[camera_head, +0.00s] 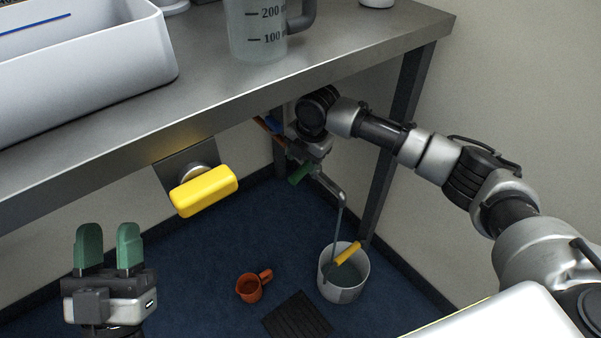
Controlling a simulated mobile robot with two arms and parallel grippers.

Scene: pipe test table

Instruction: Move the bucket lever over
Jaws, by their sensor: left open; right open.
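A thick yellow handle (204,191) sticks out from a round metal mount on a plate under the table edge. A white bucket (343,288) stands on the floor with liquid in it, and a yellow piece (348,253) leans at its rim. A metal spout (330,186) above the bucket has a thin stream falling into it. My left gripper (108,246) is open and empty, its green fingers pointing up, left of and apart from the yellow handle. My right gripper (302,172) is open beside the spout; its fingers are partly hidden, and I cannot tell whether it touches the spout.
The metal table (330,45) holds a white bin (130,60) and a measuring jug (257,30). An orange mug (249,289) and a black floor grate (297,318) are left of the bucket. A table leg (389,135) stands behind my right arm. Blue floor lies open below the handle.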

